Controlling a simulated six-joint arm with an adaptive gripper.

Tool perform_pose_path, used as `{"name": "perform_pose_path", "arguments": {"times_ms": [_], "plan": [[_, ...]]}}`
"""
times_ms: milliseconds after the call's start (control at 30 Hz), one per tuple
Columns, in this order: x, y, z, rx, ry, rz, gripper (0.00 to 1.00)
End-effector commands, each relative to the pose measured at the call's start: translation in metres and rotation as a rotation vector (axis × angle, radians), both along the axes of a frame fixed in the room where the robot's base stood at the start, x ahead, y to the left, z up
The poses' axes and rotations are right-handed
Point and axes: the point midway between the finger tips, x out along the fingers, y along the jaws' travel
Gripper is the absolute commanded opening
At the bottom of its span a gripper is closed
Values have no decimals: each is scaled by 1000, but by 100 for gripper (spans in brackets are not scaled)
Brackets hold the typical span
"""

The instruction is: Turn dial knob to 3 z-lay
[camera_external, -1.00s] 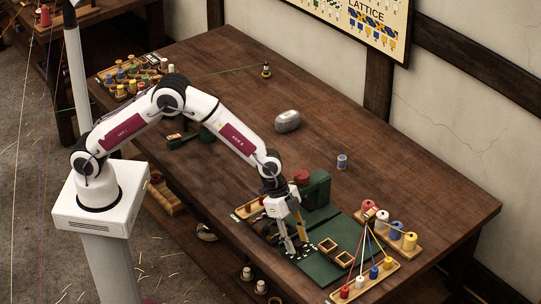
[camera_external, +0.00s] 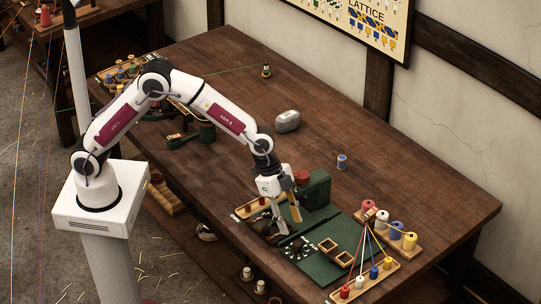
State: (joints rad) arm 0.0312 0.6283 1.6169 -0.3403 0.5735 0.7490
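I cannot make out the dial knob or its numbers at this size. A dark green machine (camera_external: 318,188) with a red round top (camera_external: 301,177) stands on the bench at the lower middle. A green board (camera_external: 318,268) with small white marks (camera_external: 299,247) lies in front of it. My gripper (camera_external: 288,221) points down over the left part of the board, in front of the machine. Its two fingers are apart, one grey and one yellowish. I see nothing held between them. The gripper hides the part of the board behind it, and contact cannot be told.
Two small square wooden frames (camera_external: 327,245) sit on the board. A rack of coloured spools with strings (camera_external: 362,283) is to the right. A wooden tray (camera_external: 247,211) lies left of the gripper. A grey metal lump (camera_external: 287,121) and a blue spool (camera_external: 342,161) stand farther back. The middle of the bench is clear.

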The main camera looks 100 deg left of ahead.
Motion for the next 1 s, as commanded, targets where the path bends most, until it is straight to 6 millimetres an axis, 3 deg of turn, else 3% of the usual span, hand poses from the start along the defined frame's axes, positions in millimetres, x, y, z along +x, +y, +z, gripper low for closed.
{"name": "perform_pose_path", "arguments": {"times_ms": [400, 1000], "plan": [[-14, 9, 40, 0, 0, 0, 38], [-16, 9, 44, 0, 1, 0, 38]]}}
